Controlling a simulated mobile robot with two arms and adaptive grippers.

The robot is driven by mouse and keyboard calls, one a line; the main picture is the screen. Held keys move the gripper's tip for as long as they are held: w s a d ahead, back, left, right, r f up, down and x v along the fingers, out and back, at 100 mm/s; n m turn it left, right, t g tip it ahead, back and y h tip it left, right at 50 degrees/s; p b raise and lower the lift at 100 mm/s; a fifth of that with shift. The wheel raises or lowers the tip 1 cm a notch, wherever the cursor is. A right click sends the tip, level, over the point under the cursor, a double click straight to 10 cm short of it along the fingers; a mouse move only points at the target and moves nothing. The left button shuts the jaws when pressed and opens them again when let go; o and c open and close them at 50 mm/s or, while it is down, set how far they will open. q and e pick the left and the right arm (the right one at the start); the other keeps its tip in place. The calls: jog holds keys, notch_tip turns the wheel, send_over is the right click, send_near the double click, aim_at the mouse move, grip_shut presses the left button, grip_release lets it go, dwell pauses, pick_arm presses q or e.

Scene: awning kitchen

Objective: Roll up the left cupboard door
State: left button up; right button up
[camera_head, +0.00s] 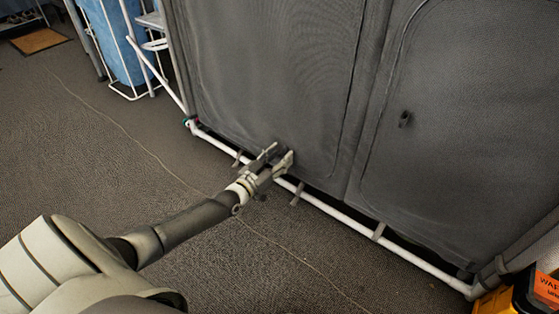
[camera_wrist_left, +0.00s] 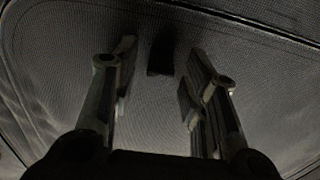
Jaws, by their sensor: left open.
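The left cupboard door (camera_head: 275,75) is a dark grey fabric panel with a rounded seam, hanging down flat. My left gripper (camera_head: 280,154) is open at the lower part of this door, near its bottom edge. In the left wrist view the two fingers (camera_wrist_left: 160,85) stand apart. A small dark tab (camera_wrist_left: 161,55) on the door fabric shows between and just beyond the fingertips. The gap between fingers looks empty. In the head view the gripper hides this tab. My right gripper is not in view.
The right cupboard door (camera_head: 460,120) hangs closed with a small dark tab (camera_head: 405,119). A white tube frame (camera_head: 345,217) runs along the cupboard's bottom. A blue container in a white rack (camera_head: 122,45) stands at upper left. An orange and black box (camera_head: 535,290) is at lower right. Carpet is open at left.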

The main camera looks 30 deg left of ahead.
pick_arm(q)
jog(key=shift+w, duration=0.1)
grip_shut()
dwell(0.4)
